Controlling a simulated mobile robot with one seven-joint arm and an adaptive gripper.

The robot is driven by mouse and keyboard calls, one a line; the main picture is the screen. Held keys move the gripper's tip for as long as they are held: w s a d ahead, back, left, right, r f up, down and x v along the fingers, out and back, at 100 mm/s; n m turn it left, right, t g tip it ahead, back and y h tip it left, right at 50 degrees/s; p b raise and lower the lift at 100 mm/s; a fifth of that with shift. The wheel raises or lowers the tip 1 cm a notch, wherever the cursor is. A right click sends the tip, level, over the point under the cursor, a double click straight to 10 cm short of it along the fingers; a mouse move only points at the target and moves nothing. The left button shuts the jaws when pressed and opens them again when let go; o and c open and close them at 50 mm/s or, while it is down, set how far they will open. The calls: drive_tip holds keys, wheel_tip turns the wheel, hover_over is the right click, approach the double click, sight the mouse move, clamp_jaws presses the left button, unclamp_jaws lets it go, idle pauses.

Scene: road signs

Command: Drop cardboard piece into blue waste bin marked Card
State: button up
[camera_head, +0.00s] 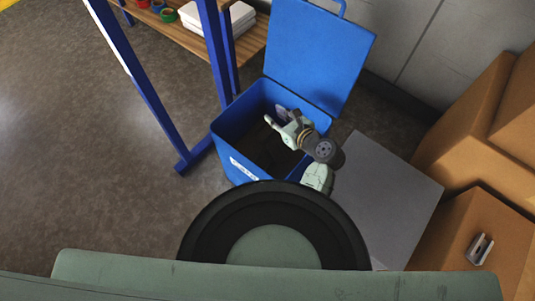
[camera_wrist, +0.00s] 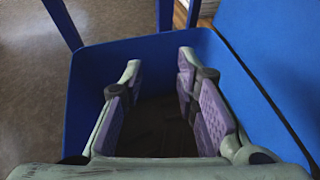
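The blue waste bin (camera_head: 225,125) stands on the floor with its lid (camera_head: 318,52) swung up at the back. A white label (camera_head: 243,168) is on its front; its text is too small to read. My gripper (camera_head: 275,117) is over the bin's opening. In the wrist view my gripper (camera_wrist: 159,68) is open, its purple-padded fingers apart with nothing between them. The blue bin wall (camera_wrist: 95,75) surrounds the fingers there. The bin's inside is dark and brownish, and I cannot make out a separate cardboard piece in it.
Blue posts (camera_head: 215,50) of a wooden shelf (camera_head: 245,45) stand left of and behind the bin. A grey flat surface (camera_head: 385,200) lies to its right. Cardboard boxes (camera_head: 470,110) are at the far right, with a metal bracket (camera_head: 479,249) on one. The floor at left is clear.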

drive_tip(key=v, duration=0.9)
drive_tip(key=shift+w+a+r, duration=0.1)
drive_tip(key=shift+r, duration=0.05)
